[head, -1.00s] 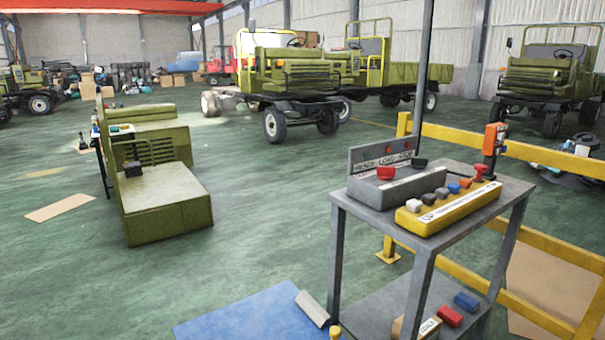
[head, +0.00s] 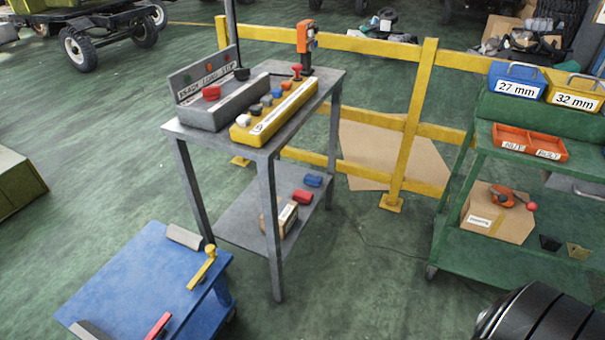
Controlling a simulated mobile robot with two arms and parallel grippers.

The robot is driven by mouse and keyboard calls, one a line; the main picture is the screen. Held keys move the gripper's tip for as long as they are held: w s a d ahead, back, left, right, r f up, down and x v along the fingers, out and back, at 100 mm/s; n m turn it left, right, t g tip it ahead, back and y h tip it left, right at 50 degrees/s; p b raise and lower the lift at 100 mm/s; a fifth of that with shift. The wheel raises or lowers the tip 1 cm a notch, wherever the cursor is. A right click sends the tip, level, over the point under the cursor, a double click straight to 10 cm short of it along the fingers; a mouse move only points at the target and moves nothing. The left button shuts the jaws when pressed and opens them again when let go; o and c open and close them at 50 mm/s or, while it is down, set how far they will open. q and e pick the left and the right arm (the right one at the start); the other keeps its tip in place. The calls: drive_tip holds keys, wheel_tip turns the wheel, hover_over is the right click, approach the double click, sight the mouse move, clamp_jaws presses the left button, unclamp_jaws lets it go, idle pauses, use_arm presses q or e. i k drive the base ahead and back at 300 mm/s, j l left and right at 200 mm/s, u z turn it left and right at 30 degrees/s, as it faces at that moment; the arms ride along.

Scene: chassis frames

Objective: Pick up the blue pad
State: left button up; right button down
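A small blue pad (head: 312,180) lies on the lower shelf of the grey metal stand (head: 255,225). It is near the shelf's back right end, just beyond a similar small red pad (head: 302,196). Nothing covers it from this angle. A cardboard box (head: 279,217) with a white label stands on the same shelf, nearer and to the left. Neither of my grippers is in view.
A yellow control box (head: 276,112) and a grey one (head: 215,104) sit on the stand's top. A blue platform (head: 150,275) stands at the lower left. A yellow railing (head: 410,125) runs behind the stand. A green trolley (head: 470,210) stands at the right, with open floor between.

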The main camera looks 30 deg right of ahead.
sight(313, 180)
drive_tip(key=i+l, duration=0.15)
drive_tip(key=l, duration=0.2)
drive_tip(key=i+l+u, duration=0.1)
drive_tip(key=l, duration=0.3)
drive_tip(key=i+l, duration=0.25)
drive_tip(key=l, duration=0.15)
drive_tip(key=i+l+u, duration=0.1)
drive_tip(key=l, duration=0.25)
drive_tip(key=i+l, duration=0.15)
drive_tip(key=l, duration=0.25)
